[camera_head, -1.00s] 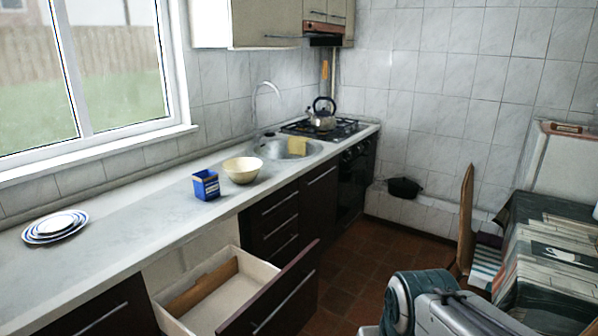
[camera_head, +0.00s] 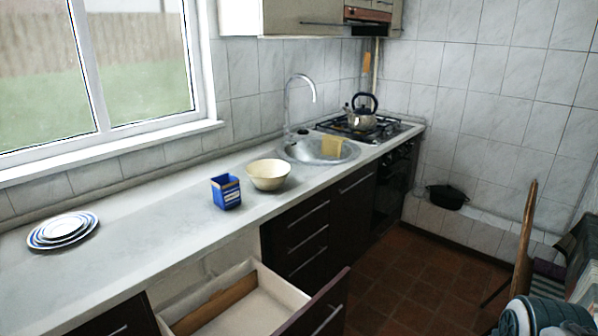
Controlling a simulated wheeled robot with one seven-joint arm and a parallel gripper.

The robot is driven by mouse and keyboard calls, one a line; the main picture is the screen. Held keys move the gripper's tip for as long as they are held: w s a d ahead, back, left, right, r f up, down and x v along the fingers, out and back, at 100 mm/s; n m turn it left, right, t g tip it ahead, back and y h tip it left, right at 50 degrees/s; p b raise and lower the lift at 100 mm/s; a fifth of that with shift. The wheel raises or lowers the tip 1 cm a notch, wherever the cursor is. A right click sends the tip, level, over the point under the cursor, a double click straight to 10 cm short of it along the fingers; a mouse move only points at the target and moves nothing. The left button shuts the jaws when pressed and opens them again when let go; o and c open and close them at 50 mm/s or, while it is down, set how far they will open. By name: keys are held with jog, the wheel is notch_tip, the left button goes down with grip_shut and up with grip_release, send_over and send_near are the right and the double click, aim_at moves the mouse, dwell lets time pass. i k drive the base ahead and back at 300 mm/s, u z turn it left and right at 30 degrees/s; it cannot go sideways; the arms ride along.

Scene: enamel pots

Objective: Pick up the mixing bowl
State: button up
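The mixing bowl (camera_head: 268,176) is cream coloured and stands upright on the counter, just left of the sink. Nothing covers it. Part of my arm (camera_head: 540,316) shows at the bottom right corner, far from the bowl. My gripper is not in view.
A blue box (camera_head: 226,193) stands close to the left of the bowl. Striped plates (camera_head: 62,230) are stacked at the counter's left. An open drawer (camera_head: 278,288) juts out below the counter. The sink (camera_head: 300,152) and a kettle (camera_head: 362,114) are to the right. The counter (camera_head: 150,238) has free room.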

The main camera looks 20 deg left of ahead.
aim_at(267, 174)
jog(key=i, duration=3.45)
jog(key=u, duration=3.95)
jog(key=i, duration=0.5)
jog(key=z, duration=0.1)
